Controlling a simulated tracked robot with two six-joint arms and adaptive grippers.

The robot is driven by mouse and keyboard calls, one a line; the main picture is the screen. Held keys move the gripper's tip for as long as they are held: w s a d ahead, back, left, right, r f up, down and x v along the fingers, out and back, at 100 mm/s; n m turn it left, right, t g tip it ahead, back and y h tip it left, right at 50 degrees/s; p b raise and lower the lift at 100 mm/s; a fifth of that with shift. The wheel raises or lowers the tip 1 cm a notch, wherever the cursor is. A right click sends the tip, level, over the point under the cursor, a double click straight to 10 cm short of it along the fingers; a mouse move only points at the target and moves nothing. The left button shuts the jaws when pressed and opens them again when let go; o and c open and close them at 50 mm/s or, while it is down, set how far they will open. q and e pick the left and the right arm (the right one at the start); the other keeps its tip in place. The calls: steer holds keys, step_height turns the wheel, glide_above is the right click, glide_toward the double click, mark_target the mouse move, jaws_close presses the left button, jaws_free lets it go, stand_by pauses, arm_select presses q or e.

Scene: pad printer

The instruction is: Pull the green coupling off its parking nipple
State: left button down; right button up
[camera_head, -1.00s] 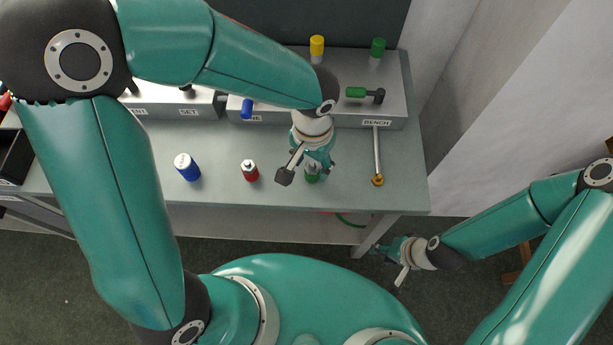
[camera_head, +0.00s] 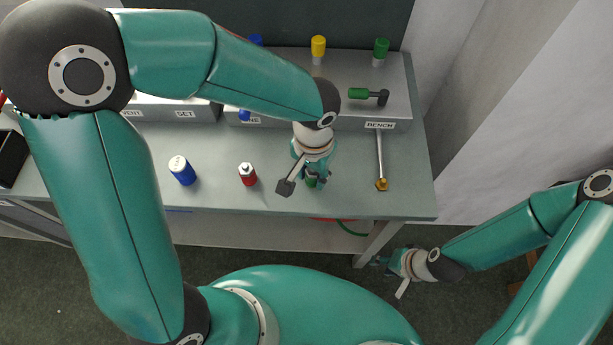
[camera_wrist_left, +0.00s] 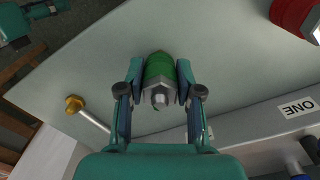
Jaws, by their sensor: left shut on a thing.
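The green coupling (camera_wrist_left: 159,72) sits upright between my left gripper's fingers in the left wrist view, with a metal hex collar and small tip facing the camera. My left gripper (camera_wrist_left: 153,82) is shut on its sides. In the head view the left gripper (camera_head: 316,178) is near the front of the bench, and only a little of the green coupling (camera_head: 311,183) shows below it. The parking nipple under the coupling is hidden. My right gripper (camera_head: 384,262) hangs off the front right of the bench, away from the coupling; its finger opening is too small to tell.
A red coupling (camera_head: 247,174) and a blue one (camera_head: 182,170) stand left on the bench (camera_head: 222,190). A metal rod with a brass end (camera_head: 381,184) lies to the right. Behind is a grey block (camera_head: 398,100) with a green-handled valve (camera_head: 367,95) and yellow and green caps.

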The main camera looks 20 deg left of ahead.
arm_select(q)
steer(key=c, duration=1.5)
jaws_free()
jaws_close()
steer(key=shift+w+d+r, duration=0.1)
steer(key=shift+w+r, duration=0.1)
steer(key=shift+w, duration=0.05)
steer(key=shift+r+p, duration=0.55)
steer(key=shift+r, duration=0.15)
steer(key=shift+s+r+p, duration=0.1)
steer(key=shift+r+p, duration=1.6)
steer(key=shift+r, duration=0.65)
